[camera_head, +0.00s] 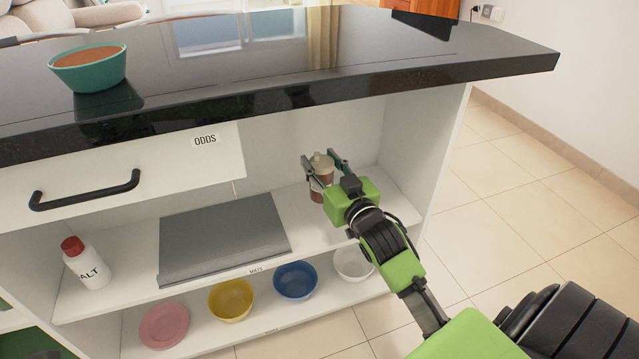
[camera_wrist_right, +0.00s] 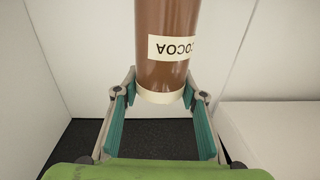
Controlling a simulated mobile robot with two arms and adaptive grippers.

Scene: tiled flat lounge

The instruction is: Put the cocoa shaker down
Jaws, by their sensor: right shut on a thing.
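The cocoa shaker (camera_head: 322,178), brown with a cream top, stands roughly upright inside the right part of the cabinet, over the upper shelf (camera_head: 300,215). My right gripper (camera_head: 319,158) reaches in from the front right and is shut on the shaker, with one finger on each side. In the right wrist view the shaker (camera_wrist_right: 165,70) shows between the fingers, with its COCOA label upside down. My gripper hides part of its base in the head view, so I cannot tell whether it touches the shelf. My left gripper is not in view.
Several bowls, including a blue one (camera_head: 295,281), stand on the shelf below. The dark countertop (camera_head: 300,75) overhangs, holding a teal bowl (camera_head: 90,70). The cabinet's side wall (camera_head: 425,150) is close right.

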